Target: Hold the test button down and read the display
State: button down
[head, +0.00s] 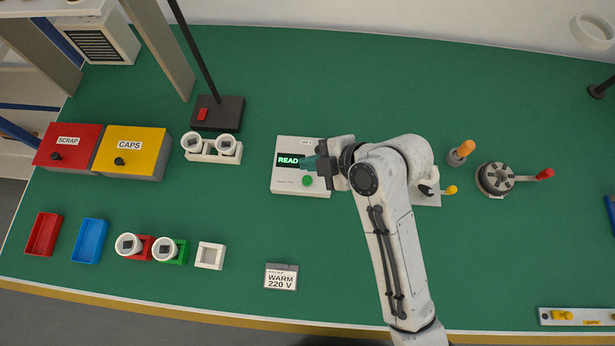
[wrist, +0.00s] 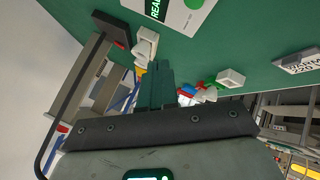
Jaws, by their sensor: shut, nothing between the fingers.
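The white tester (head: 290,187) lies on the green bench near the middle. Its dark display (head: 287,160) shows green letters "READ"; my gripper covers the right end, so any further letters are hidden. A round green button (head: 307,181) sits on the tester's lower right part. My gripper (head: 306,163) is shut and empty, its fingers over the tester beside the display and apart from the button in the picture. In the wrist view the fingers (wrist: 160,85) are together, and the display (wrist: 154,9) and green button (wrist: 194,3) show at the top edge.
SCRAP (head: 67,160) and CAPS (head: 130,165) boxes stand further left. A "WARM 220 V" card (head: 281,277) is in front. A yellow-knobbed lever (head: 449,189) is to the right.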

aim_at(311, 182)
jog(key=shift+f+b, duration=2.45)
jog(key=shift+f, duration=1.05)
jog(key=shift+f, duration=0.1)
jog(key=shift+f, duration=0.3)
jog(key=shift+f+b, duration=0.45)
jog(key=shift+b, duration=0.1)
jog(key=shift+r, duration=0.15)
dwell(1.1)
jog(key=shift+r+p, duration=0.75)
jog(key=shift+r+p, duration=2.05)
jog(key=shift+r, duration=0.45)
